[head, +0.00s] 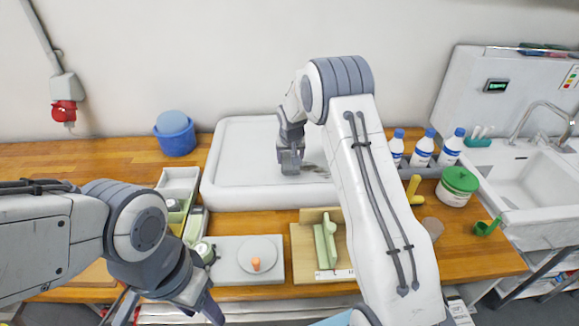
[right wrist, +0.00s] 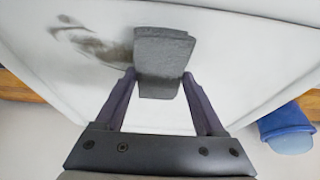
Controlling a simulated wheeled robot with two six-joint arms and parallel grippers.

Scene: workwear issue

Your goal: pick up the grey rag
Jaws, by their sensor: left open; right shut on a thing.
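The grey rag (right wrist: 163,48) is a small dark grey folded cloth, seen in the right wrist view over the white tray. My right gripper (right wrist: 159,78) is shut on it, with one finger at each side. I cannot tell whether the rag touches the tray surface. In the head view my right gripper (head: 290,158) is over the middle of the white tray (head: 235,195). A dark smudge (right wrist: 88,42) marks the tray beside the rag. My left gripper (head: 165,306) is open and empty at the lower left, in front of the bench.
A blue bucket (head: 175,135) stands left of the tray. Several white bottles (head: 422,150) with blue caps, a green-lidded tub (head: 457,186) and a sink (head: 535,175) are at the right. A grey board (head: 230,272) and a wooden box (head: 303,262) stand in front.

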